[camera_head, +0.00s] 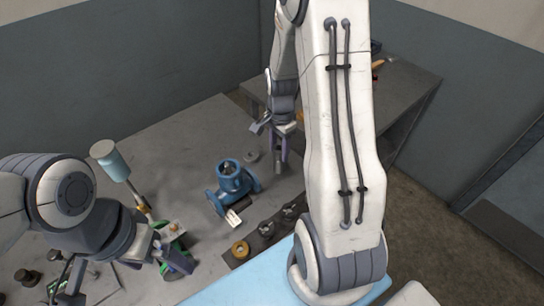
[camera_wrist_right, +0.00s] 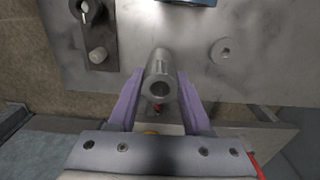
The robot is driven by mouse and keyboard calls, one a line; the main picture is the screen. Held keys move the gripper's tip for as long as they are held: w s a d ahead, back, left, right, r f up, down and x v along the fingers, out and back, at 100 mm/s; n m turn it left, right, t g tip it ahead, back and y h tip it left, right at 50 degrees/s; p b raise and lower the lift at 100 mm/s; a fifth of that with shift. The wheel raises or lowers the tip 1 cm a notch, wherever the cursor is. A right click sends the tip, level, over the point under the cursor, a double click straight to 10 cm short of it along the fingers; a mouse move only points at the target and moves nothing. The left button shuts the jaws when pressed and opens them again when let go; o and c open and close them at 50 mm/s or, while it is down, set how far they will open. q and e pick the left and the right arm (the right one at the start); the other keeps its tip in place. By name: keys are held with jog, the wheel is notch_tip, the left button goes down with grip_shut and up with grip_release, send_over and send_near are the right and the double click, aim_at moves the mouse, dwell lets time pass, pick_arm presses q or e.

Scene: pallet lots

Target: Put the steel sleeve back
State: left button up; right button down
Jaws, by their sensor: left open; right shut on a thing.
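The steel sleeve (camera_wrist_right: 160,68), a grey metal tube, is between the purple fingers of my right gripper (camera_wrist_right: 159,105) in the right wrist view. Its open bore faces the camera. My right gripper is shut on it, above the grey table. My left gripper (camera_head: 173,250) is open at the lower left, close to a green-and-black item (camera_head: 177,259). I cannot tell whether they touch.
A dark strip (camera_head: 282,217) with round fittings lies at the table's near edge, with a brass ring (camera_head: 240,249) at its end. A flat grey disc (camera_head: 252,156) lies behind the valve. The table's back left is clear.

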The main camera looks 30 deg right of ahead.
jog(key=f, duration=0.1)
jog(key=w+a+f+p, duration=0.1)
jog(key=f, duration=0.3)
jog(key=shift+w+a, duration=0.15)
jog(key=shift+w, duration=0.1)
jog(key=shift+f, duration=0.1)
jog(key=shift+f, duration=0.1)
jog(key=shift+c, duration=1.7)
grip_release()
